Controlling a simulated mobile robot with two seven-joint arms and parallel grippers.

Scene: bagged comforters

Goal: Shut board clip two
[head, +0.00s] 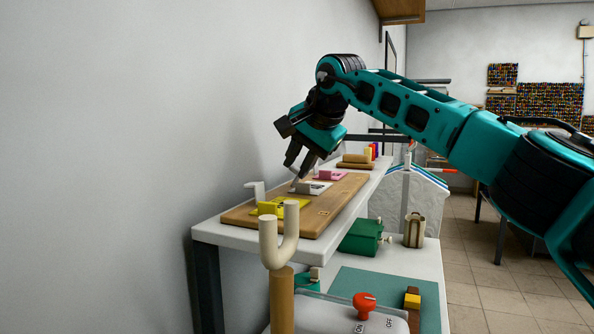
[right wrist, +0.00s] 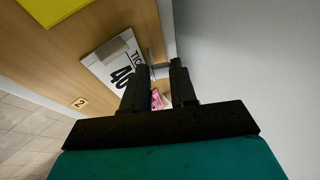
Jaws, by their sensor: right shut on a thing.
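A wooden board (head: 335,204) lies on the white shelf and carries a yellow card, a white card (head: 311,187) and a pink card in a row. In the right wrist view the white card (right wrist: 118,62) bears large dark print and lies beside a small label (right wrist: 79,102) reading 2. My right gripper (head: 298,177) points down at the wall-side end of the white card. In the right wrist view its fingers (right wrist: 158,65) are shut on a small grey part of clip two (right wrist: 151,71); the fingers hide most of it. My left gripper is not in view.
A raised pale clip lever (head: 256,190) stands by the yellow card (head: 280,207). A cream forked holder (head: 279,236) on a wooden post rises in front of the shelf. A green box (head: 361,238) and red knob (head: 364,304) sit lower down.

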